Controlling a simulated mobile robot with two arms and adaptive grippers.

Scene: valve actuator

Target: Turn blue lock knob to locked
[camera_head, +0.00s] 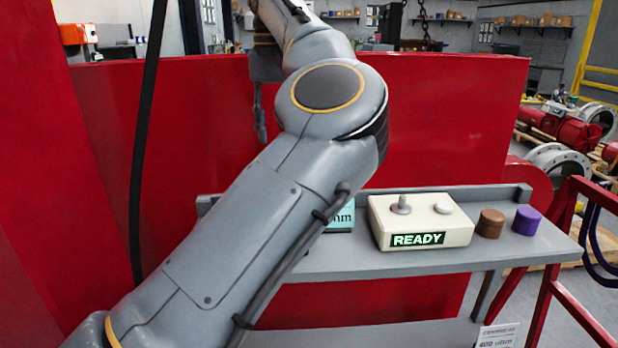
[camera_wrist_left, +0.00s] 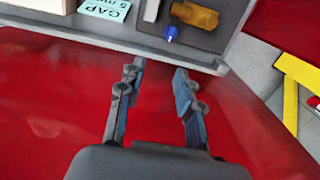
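The blue lock knob (camera_wrist_left: 171,33) shows small in the left wrist view, beside a yellow-brown part (camera_wrist_left: 195,15) on a dark grey surface. Its marking is too small to read, so I cannot tell its setting. My left gripper (camera_wrist_left: 160,71) is open, with its two fingers apart and nothing between them. In that view the fingertips lie below the knob and apart from it. The blue knob does not show in the head view, where my left arm covers much of the middle. My right gripper is in neither view.
A grey bench (camera_head: 390,260) carries a cream box (camera_head: 385,228) reading READY, a brown cap (camera_head: 490,223) and a purple cap (camera_head: 526,220). A red panel (camera_head: 450,120) stands behind. A CAP label (camera_wrist_left: 104,9) and a yellow rail (camera_wrist_left: 298,70) show in the wrist view.

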